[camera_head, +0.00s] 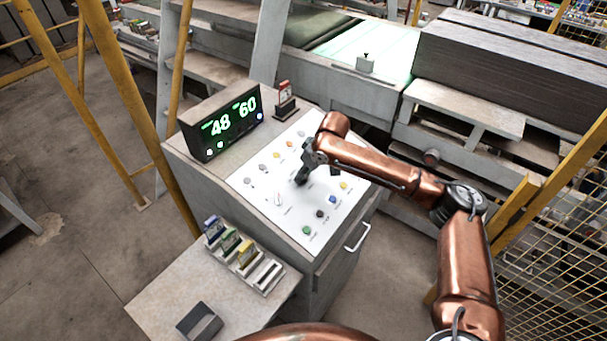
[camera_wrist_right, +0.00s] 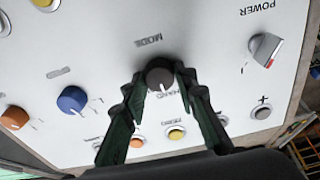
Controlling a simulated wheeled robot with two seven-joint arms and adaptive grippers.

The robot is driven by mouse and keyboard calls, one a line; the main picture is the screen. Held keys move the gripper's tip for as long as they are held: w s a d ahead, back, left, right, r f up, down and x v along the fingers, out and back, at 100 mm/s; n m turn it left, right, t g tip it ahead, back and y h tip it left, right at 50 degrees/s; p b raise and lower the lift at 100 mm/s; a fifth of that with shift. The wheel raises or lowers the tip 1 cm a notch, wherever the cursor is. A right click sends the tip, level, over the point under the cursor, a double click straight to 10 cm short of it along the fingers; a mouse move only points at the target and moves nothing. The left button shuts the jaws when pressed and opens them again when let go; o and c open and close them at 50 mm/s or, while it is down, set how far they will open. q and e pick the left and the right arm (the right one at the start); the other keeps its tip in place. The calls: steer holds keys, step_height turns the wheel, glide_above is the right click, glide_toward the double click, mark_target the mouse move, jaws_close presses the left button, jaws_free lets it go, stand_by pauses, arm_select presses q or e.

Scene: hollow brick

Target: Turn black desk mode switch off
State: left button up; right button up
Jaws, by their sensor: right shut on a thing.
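The black mode switch (camera_wrist_right: 160,73) is a round knob with a white pointer line on a white control panel (camera_head: 256,190). In the right wrist view it sits below the upside-down MODE label, its pointer toward the bottom of the picture. My right gripper (camera_wrist_right: 163,84) is shut on it, one finger on each side. In the head view my right gripper (camera_head: 302,179) reaches down to the middle of the panel and hides the knob. My left gripper is not in view.
A power switch (camera_wrist_right: 266,49) and a blue knob (camera_wrist_right: 72,99) flank the mode switch. Coloured buttons line the panel's edges. A display (camera_head: 221,123) reading 48 and 60 stands behind. A card rack (camera_head: 265,275) and dark tray (camera_head: 199,321) sit on a lower table.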

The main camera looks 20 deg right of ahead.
steer(key=shift+r+n+p, duration=0.1)
steer(key=shift+n+p, duration=0.2)
steer(key=shift+p, duration=0.3)
steer(key=n+p, duration=0.5)
steer(key=p, duration=0.2)
steer(key=shift+r+p, duration=0.1)
steer(key=shift+p, duration=0.2)
steer(key=shift+n+g+y+p, duration=0.3)
steer(key=shift+n+p, duration=0.6)
steer(key=shift+n, duration=0.3)
steer(key=shift+n+p, duration=0.5)
steer(key=shift+n, duration=0.5)
steer(key=o, duration=1.1)
steer(key=shift+f, duration=0.2)
steer(key=shift+r, duration=0.1)
